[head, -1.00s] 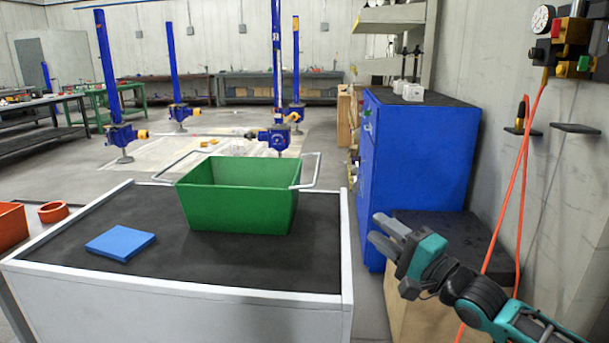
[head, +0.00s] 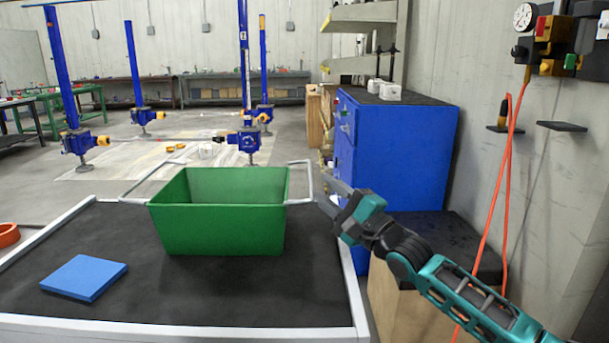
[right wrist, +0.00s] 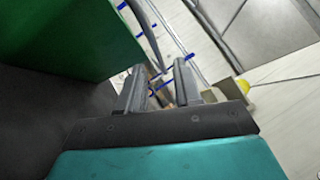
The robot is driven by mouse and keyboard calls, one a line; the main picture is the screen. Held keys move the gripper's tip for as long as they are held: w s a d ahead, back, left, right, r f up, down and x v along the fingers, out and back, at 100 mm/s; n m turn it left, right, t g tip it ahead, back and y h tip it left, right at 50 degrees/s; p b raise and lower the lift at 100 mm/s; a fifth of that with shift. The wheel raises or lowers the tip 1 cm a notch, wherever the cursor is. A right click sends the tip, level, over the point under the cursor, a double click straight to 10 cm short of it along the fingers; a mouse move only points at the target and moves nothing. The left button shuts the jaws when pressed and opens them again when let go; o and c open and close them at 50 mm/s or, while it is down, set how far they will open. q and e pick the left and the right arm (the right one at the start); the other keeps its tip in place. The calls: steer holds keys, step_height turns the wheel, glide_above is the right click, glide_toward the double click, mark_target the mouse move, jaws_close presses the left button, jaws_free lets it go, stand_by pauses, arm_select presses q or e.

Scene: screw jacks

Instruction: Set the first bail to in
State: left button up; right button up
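A green bin (head: 222,225) stands on the black-topped table. It has two grey wire bails, and both stick outward from its rim: the left bail (head: 147,180) and the right bail (head: 311,182). Which one is the first bail is not shown. My right gripper (head: 325,196) is just right of the right bail, close to its outer bar. In the right wrist view its fingers (right wrist: 159,76) are apart. A grey bar of the right bail (right wrist: 144,36) runs down towards the gap between them; contact cannot be told. My left gripper is out of view.
The table (head: 110,240) has a raised light rim. A blue block (head: 84,278) lies at its left front, and an orange ring (head: 8,235) is at the left edge. A blue cabinet (head: 405,150) and a dark-topped wooden box (head: 395,300) stand right of the table.

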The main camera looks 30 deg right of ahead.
steer(key=x, duration=0.7)
steer(key=shift+b, duration=0.3)
steer(key=shift+w, duration=0.15)
steer(key=shift+c, duration=0.4)
jaws_close()
